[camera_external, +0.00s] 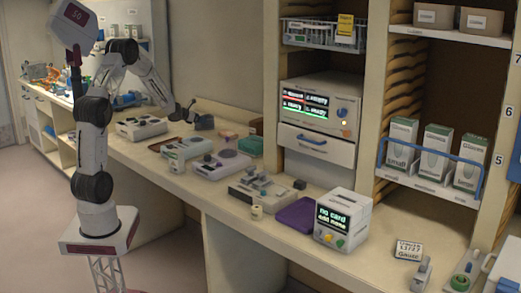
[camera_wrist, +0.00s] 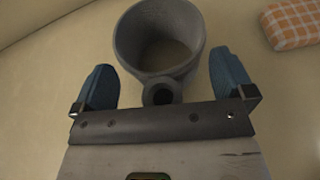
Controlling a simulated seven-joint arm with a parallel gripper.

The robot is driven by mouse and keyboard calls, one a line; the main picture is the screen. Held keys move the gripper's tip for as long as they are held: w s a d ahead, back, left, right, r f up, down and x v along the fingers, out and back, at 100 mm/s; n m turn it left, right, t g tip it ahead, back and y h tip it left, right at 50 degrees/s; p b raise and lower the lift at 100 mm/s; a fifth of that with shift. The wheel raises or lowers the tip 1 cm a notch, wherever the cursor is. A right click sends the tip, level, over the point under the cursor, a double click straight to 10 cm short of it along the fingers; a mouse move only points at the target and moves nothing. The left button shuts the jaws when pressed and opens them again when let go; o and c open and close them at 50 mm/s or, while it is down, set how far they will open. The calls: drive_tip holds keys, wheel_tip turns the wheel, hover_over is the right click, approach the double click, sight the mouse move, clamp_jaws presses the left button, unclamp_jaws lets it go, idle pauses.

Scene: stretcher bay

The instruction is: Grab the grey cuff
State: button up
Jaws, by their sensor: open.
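The grey cuff (camera_wrist: 132,42) is a round, open ring with a short round stub (camera_wrist: 163,92) on its near side. In the wrist view it lies on the pale surface just ahead of my gripper (camera_wrist: 162,80). My gripper is open, with one blue finger left of the cuff's near part and one right of it. The stub is between the fingers, and I see gaps on both sides. In the external view my gripper (camera_external: 186,110) is low over the back of the counter, beside a small dark grey item (camera_external: 205,122) that looks like the cuff.
An orange checked item (camera_wrist: 291,23) lies right of the cuff. On the counter (camera_external: 230,215) stand several pale devices, including one (camera_external: 142,128) near my gripper and another (camera_external: 220,165) in front. A purple pad (camera_external: 297,215) and a display box (camera_external: 343,220) are farther right.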

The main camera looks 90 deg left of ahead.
idle(0.3)
drive_tip(key=c, duration=1.2)
drive_tip(key=shift+f, duration=0.1)
drive_tip(key=shift+r, duration=0.6)
clamp_jaws()
wheel_tip(320, 180, up, 9)
drive_tip(key=shift+r, duration=0.1)
